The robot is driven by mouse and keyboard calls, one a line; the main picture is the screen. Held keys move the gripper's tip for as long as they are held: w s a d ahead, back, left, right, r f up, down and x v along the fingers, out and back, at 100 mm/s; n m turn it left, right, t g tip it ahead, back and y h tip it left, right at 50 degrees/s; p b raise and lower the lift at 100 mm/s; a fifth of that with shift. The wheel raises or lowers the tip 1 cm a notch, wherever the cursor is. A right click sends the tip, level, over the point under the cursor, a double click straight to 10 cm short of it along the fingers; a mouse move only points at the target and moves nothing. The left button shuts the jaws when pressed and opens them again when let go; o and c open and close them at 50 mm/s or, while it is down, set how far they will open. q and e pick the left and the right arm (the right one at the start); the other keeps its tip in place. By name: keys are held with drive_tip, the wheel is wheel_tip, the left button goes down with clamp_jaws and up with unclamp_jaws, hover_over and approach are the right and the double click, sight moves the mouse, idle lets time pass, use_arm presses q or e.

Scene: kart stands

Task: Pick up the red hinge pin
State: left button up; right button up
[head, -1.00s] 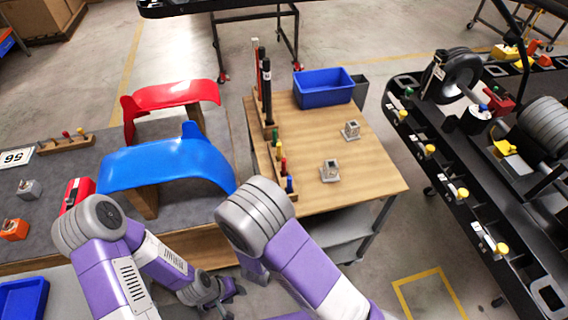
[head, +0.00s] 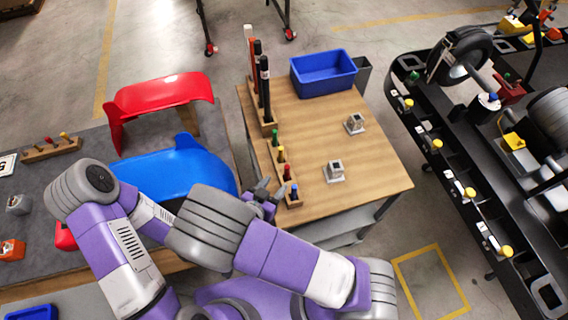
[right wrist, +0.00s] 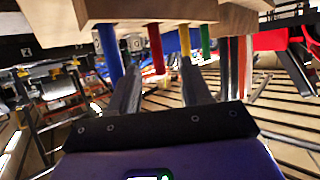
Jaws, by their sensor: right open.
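The red hinge pin (head: 287,172) stands upright in a low wooden rack (head: 272,157) at the left edge of the wooden table, between a yellow pin (head: 281,153) and a blue pin (head: 294,191). In the right wrist view the red pin (right wrist: 156,48) shows between the blue pin (right wrist: 110,52) and the yellow pin (right wrist: 186,55). My right gripper (head: 266,187) is open beside the rack's near end. In the right wrist view its fingers (right wrist: 160,88) are spread below the row, with nothing gripped. My left gripper is not in view.
A green pin (head: 276,136) stands farther along the rack, near tall red and black rods (head: 264,85). Two small metal blocks (head: 334,171) and a blue bin (head: 323,78) are on the table (head: 372,160). Blue (head: 175,165) and red panels (head: 155,95) stand to the left.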

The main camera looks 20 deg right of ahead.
sight(286, 175)
drive_tip(key=x, duration=0.4)
drive_tip(key=b+x, duration=0.1)
drive_tip(key=x, duration=0.1)
drive_tip(key=shift+s+d+f, duration=0.1)
drive_tip(key=shift+d+f, duration=0.15)
drive_tip(key=shift+f, duration=0.15)
clamp_jaws()
